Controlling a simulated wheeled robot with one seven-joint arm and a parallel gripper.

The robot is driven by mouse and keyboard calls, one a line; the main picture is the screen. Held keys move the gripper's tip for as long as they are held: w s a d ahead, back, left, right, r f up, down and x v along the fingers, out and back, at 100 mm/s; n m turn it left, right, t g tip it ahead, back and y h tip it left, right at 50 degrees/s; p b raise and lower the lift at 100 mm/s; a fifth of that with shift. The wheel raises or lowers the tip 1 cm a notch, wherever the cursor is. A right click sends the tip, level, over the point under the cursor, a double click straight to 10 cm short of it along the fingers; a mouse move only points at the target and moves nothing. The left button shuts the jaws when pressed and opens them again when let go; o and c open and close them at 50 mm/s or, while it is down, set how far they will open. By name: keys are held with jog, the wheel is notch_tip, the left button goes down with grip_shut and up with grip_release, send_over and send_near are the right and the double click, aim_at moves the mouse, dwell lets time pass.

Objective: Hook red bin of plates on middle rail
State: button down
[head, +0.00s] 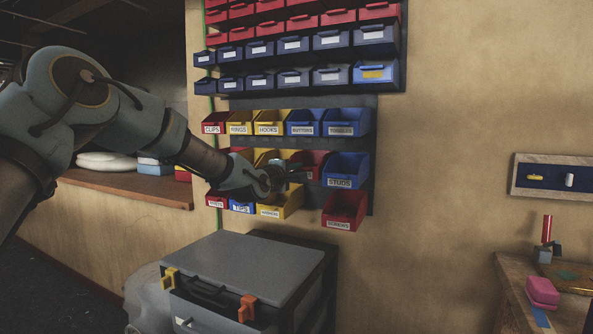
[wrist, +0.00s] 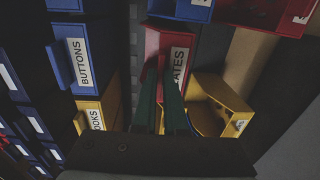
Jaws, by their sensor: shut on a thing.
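The red bin of plates (head: 313,160) is in the middle row of the lower wall rack, just left of the blue STUDS bin (head: 346,167). My gripper (head: 290,178) is in front of it and hides much of it. In the wrist view my gripper's two green fingers (wrist: 160,108) are close together on the red bin (wrist: 158,52), whose label reads "ATES" where it shows. The middle rail (head: 275,143) runs behind this row as a dark strip. The bin's back is hidden, so I cannot tell whether it hangs on the rail.
CLIPS, RINGS, HOOKS, BUTTONS (head: 306,122) and TOGGLES bins hang above. A yellow bin (head: 280,204) and a red bin (head: 345,210) hang below. A grey case (head: 240,265) with orange and yellow latches stands below the rack. A workbench (head: 530,290) is at right.

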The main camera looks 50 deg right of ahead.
jog(key=c, duration=0.9)
grip_release()
jog(key=b+v, duration=0.3)
jog(key=v, duration=0.7)
jog(key=shift+a, duration=0.35)
